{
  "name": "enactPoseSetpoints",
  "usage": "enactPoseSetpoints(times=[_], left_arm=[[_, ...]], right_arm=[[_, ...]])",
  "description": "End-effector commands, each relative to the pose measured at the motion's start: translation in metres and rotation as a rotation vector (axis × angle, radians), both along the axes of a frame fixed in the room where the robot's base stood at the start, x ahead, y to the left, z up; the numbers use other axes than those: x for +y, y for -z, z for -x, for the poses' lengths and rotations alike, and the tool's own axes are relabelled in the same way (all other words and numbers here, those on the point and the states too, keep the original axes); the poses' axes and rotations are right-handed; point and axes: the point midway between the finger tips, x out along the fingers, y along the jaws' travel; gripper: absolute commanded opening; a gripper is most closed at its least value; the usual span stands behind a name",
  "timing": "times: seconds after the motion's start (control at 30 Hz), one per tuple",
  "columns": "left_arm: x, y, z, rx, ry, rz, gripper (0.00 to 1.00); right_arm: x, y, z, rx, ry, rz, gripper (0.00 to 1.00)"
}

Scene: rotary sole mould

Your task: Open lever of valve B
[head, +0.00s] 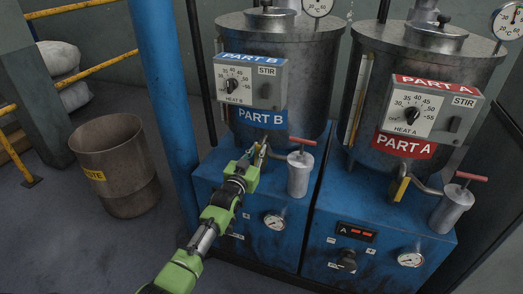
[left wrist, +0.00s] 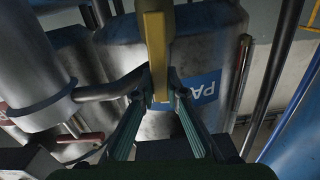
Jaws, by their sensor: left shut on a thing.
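The yellow lever of valve B (head: 257,158) is at the front of the PART B tank (head: 312,95), below its blue label, and is mostly hidden by my gripper in the head view. My left gripper (head: 252,160) is shut on this lever. In the left wrist view the lever (left wrist: 156,45) comes down from the top edge, and its end sits between the two fingers of my left gripper (left wrist: 160,88). A bent pipe (left wrist: 108,90) runs from the valve to a grey cylinder (left wrist: 35,60). My right gripper is not in view.
The PART A tank (head: 440,65) stands to the right, with its own yellow valve lever (head: 402,188) hanging down. A blue post (head: 162,80) stands close to the left of the blue cabinet (head: 240,205). A waste bin (head: 112,180) stands on the floor at left.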

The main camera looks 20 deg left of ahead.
Motion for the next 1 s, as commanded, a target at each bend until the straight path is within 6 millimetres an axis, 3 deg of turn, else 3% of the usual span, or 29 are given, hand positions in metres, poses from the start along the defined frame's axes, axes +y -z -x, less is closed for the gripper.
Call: enactPoseSetpoints(times=[0.73,0.77,0.8,1.0], left_arm=[[0.0061,0.0029,0.0008,0.002,0.0,0.093,0.0],[0.0061,0.0029,0.0008,0.002,0.0,0.093,0.17],[0.0062,0.0028,0.0007,0.002,0.0,0.093,0.28],[0.0061,0.0015,0.0004,0.0,0.0,0.09,0.31]], right_arm=[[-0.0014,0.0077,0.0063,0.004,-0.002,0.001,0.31],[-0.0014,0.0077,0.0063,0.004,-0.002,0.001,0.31],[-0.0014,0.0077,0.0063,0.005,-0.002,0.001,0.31],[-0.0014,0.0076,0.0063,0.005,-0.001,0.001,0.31]])
